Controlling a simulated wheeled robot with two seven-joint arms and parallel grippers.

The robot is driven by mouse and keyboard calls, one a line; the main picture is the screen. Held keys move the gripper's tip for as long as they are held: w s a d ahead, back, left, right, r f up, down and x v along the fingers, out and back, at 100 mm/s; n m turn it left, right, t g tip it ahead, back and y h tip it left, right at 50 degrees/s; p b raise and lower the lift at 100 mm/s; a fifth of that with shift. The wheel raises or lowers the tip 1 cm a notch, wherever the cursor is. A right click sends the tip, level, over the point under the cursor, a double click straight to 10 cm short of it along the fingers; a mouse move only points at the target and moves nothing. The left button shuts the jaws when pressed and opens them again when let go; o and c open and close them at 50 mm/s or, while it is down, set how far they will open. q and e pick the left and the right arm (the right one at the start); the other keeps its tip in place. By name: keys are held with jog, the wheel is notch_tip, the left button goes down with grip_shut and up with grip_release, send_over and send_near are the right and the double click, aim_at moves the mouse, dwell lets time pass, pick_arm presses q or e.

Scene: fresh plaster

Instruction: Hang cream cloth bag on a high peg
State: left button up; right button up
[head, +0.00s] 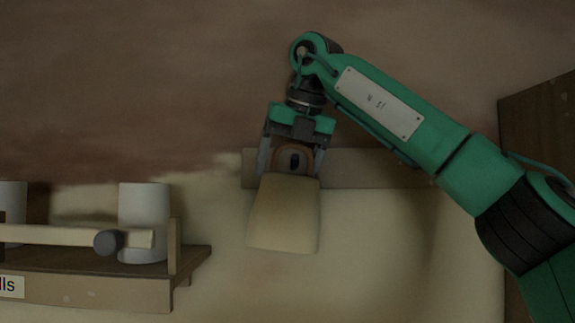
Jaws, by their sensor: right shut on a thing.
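The cream cloth bag (284,220) hangs upright in the middle of the view, in front of the wall board (380,168). Its brown loop handle shows above it, between my right gripper's fingers. My right gripper (291,160) points down from above and is shut on the bag near its top. A dark peg end (294,161) shows inside the loop in the picture. I cannot tell whether the loop sits around the peg or in front of it. My left gripper is not in view.
A brown wooden panel (540,125) stands at the right edge. The wall below the board is clear.

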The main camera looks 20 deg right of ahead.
jog(key=shift+f+b, duration=0.55)
jog(key=shift+f, duration=0.25)
jog(key=shift+w+d+f, duration=0.1)
jog(key=shift+w+f, duration=0.05)
jog(key=shift+f, duration=0.1)
jog(key=shift+f+b, duration=0.1)
jog(key=shift+b, duration=0.2)
